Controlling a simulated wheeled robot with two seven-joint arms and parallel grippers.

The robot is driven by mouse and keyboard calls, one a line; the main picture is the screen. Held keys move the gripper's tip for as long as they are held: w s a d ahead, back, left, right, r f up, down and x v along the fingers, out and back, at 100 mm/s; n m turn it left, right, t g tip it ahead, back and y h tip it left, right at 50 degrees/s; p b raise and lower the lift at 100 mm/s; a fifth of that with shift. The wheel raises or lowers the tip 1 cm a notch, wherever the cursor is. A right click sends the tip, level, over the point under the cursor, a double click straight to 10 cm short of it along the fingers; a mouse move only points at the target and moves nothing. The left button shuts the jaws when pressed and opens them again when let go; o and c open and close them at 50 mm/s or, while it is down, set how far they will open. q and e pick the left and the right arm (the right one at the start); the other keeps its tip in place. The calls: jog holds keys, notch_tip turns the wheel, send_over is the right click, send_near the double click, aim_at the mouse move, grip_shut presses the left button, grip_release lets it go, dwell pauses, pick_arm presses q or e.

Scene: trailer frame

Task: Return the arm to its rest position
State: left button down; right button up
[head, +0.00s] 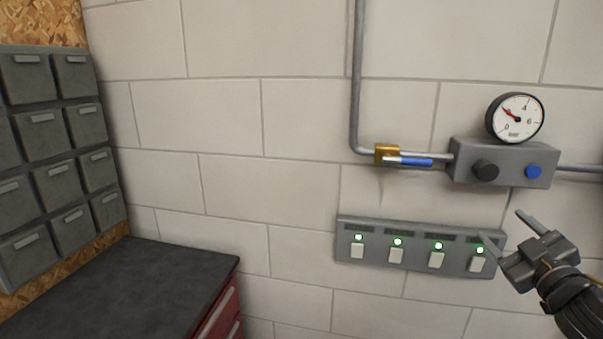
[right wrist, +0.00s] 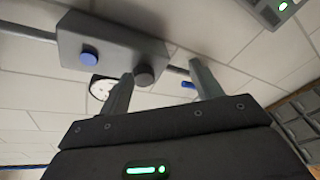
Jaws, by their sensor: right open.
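My right gripper (head: 506,228) is at the lower right of the head view, in front of the right end of the switch panel (head: 345,240). It is open and empty, with its two fingers apart. In the right wrist view its fingers (right wrist: 164,90) point toward the wall, with the grey box (right wrist: 100,42) beyond them. I cannot tell whether a finger touches the panel. My left gripper is not in view.
A grey box (head: 511,163) with a black and a blue knob, a gauge (head: 515,117) and a pipe with a blue-handled valve (head: 412,161) are on the wall. Grey bins (head: 45,133) and a dark-topped cabinet (head: 120,285) stand left. Bare wall lies between.

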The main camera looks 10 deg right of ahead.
jog(key=s+a+f+m+g, duration=0.1)
jog(key=s+a+f+g, duration=0.15)
jog(key=f, duration=0.65)
jog(key=s+a+f+m+g+h, duration=0.1)
jog(key=s+a+f+m+g, duration=0.15)
jog(key=f, duration=0.55)
jog(key=s+a+f+g, duration=0.2)
jog(key=f+g, duration=0.1)
jog(key=f, duration=0.6)
jog(key=s+a+f+m+g+y, duration=0.1)
jog(key=s+a+f+g, duration=0.3)
jog(key=s+a+f, duration=0.45)
jog(key=s+a+f+m+g+y, duration=0.15)
jog(key=s+a+f+g, duration=0.3)
jog(key=s+f, duration=0.55)
notch_tip(320, 180, down, 28)
jog(key=s+n+b, duration=0.1)
jog(key=s+b, duration=0.2)
jog(key=s+d+f+g+b, duration=0.1)
jog(key=s+d+f+g, duration=0.1)
jog(key=s+f, duration=1.3)
jog(key=shift+s+d+f+b, duration=0.15)
jog(key=shift+f+b, duration=0.2)
jog(key=shift+f, duration=0.1)
